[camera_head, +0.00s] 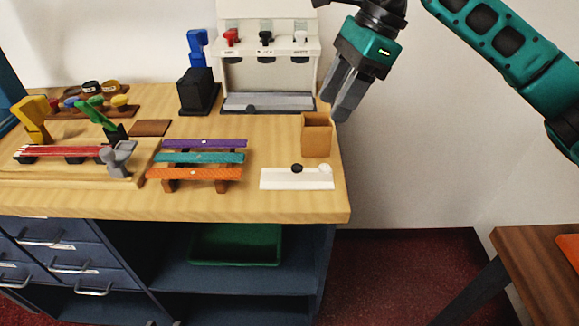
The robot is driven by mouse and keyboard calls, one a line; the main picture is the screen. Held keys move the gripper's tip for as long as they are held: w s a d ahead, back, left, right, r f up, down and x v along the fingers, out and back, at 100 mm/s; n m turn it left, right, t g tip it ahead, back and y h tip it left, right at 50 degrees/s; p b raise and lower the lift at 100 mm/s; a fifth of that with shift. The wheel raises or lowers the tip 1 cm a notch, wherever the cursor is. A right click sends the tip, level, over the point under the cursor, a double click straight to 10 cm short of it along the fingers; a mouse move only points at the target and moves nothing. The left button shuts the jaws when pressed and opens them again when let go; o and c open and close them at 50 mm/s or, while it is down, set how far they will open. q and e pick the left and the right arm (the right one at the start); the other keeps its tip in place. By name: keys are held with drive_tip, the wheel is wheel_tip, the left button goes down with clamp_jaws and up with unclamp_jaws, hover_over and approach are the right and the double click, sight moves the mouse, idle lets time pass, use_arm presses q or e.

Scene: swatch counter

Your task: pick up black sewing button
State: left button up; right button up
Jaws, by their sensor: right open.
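The black sewing button (297,168) is a small dark disc on a white strip (290,179) near the right front of the counter. A white button (324,170) sits on the same strip to its right. My right gripper (342,112) is open and empty, with its grey fingers pointing down. In the picture it is above and to the right of the black button, beside a brown box. It is apart from the button. My left gripper is not in view.
The open brown box (317,136) stands just behind the strip. A rack of purple, teal and orange strips (203,158) is to the left. A white dispenser (268,75) stands at the back. The counter's right edge (345,190) is close to the strip.

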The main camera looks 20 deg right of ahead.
approach(299, 166)
drive_tip(key=f, duration=0.1)
drive_tip(key=shift+a+b+x, duration=0.15)
drive_tip(key=shift+a+x, duration=0.05)
drive_tip(key=shift+x, duration=1.45)
drive_tip(key=shift+a+b+x, duration=0.15)
drive_tip(key=shift+x, duration=1.5)
drive_tip(key=shift+r, duration=0.2)
drive_tip(key=shift+f+b, duration=0.25)
drive_tip(key=shift+b, duration=0.1)
drive_tip(key=shift+c, duration=0.5)
clamp_jaws()
